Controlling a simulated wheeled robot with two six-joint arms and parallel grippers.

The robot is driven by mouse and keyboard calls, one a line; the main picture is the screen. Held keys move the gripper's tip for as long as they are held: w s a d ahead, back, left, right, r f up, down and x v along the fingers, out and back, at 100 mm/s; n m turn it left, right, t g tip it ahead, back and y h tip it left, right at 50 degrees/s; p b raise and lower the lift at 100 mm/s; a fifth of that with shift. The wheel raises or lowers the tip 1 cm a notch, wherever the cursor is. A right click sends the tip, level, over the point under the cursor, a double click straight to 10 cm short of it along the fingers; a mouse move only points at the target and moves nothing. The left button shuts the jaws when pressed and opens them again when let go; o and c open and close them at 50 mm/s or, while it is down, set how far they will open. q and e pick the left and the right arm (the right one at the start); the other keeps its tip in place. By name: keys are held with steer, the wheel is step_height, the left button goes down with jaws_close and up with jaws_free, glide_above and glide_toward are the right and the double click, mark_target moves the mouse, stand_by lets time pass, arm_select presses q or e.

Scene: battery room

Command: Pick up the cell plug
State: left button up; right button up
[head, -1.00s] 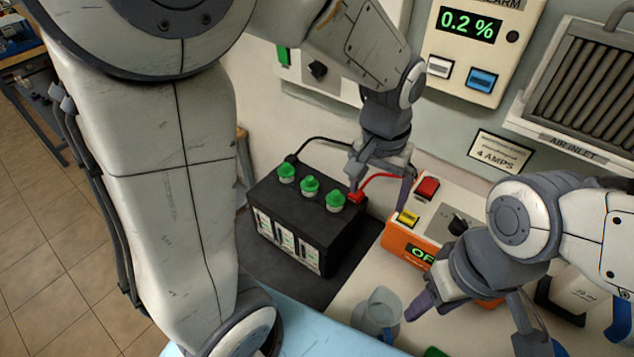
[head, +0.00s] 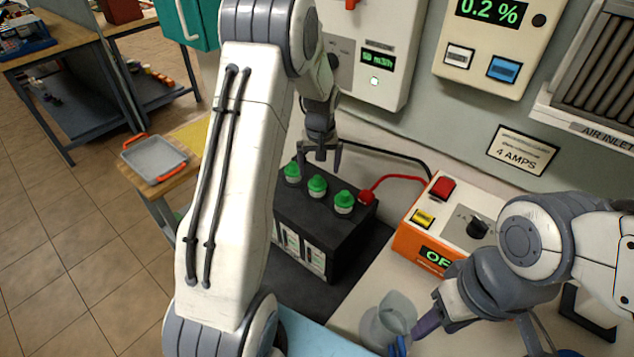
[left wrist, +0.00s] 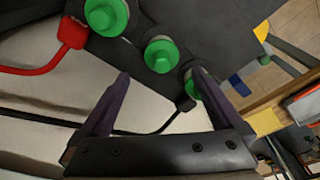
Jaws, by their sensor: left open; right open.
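A black battery (head: 325,235) carries a row of three green cell plugs: a left one (head: 292,171), a middle one (head: 317,186) and a right one (head: 343,201). My left gripper (head: 321,158) is open and empty, above the battery's back edge, behind the plugs. In the left wrist view its fingers (left wrist: 165,88) point toward the battery. The middle plug (left wrist: 161,55) shows between and beyond the fingertips; the left plug (left wrist: 200,84) is partly covered by one finger. The right plug (left wrist: 105,16) lies near the red terminal. My right gripper (head: 475,338) is open at the lower right, beside a clear jug (head: 388,318).
A red cable (head: 398,179) and a black cable (head: 385,153) run from the battery behind it. An orange charger (head: 425,250) stands right of the battery. Wall boxes are behind. A grey tray (head: 154,158) with orange handles sits on a side table at left.

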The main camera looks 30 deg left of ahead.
mark_target(318, 177)
arm_select(q)
steer(key=f, duration=0.4)
steer(key=shift+a+f+p, duration=0.15)
steer(key=shift+a+p, duration=0.05)
steer(key=shift+p, duration=0.15)
steer(key=c, duration=1.4)
